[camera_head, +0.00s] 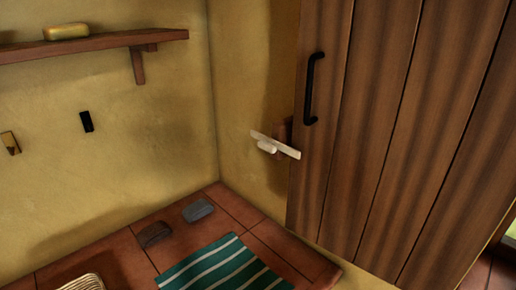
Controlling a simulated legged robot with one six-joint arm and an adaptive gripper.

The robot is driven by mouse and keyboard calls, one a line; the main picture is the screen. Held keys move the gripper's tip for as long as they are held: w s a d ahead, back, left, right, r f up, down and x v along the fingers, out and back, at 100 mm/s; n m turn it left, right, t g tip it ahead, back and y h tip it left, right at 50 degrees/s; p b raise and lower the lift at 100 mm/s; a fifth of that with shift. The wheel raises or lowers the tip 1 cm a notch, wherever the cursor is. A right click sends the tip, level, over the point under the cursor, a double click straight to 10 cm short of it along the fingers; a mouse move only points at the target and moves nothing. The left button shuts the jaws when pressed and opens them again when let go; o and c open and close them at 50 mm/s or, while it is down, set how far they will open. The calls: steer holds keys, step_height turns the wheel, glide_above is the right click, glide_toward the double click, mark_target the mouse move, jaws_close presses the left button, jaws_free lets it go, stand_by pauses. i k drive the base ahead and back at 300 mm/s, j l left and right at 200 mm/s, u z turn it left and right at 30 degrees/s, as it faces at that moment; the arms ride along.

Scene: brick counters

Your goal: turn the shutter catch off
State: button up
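A brown plank shutter (390,130) with a black bar handle (312,88) fills the right side of the view. A pale catch (285,149) is mounted at the shutter's left edge, by the yellow wall. It is a flat bar tilted down to the right, with a small rounded white knob (267,146) on its front. Its right end overlaps the shutter's edge in the picture. I cannot tell from this view whether it touches the shutter. My gripper is not in view.
A tiled counter (225,204) below holds a green striped cloth (226,268), a grey block (198,210), a brown block (154,234) and part of a basket (82,284). A wooden shelf (100,42) juts from the left wall. The space before the catch looks clear.

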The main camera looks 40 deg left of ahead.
mark_target(266, 143)
steer(key=u, duration=1.8)
steer(key=i+j, duration=0.15)
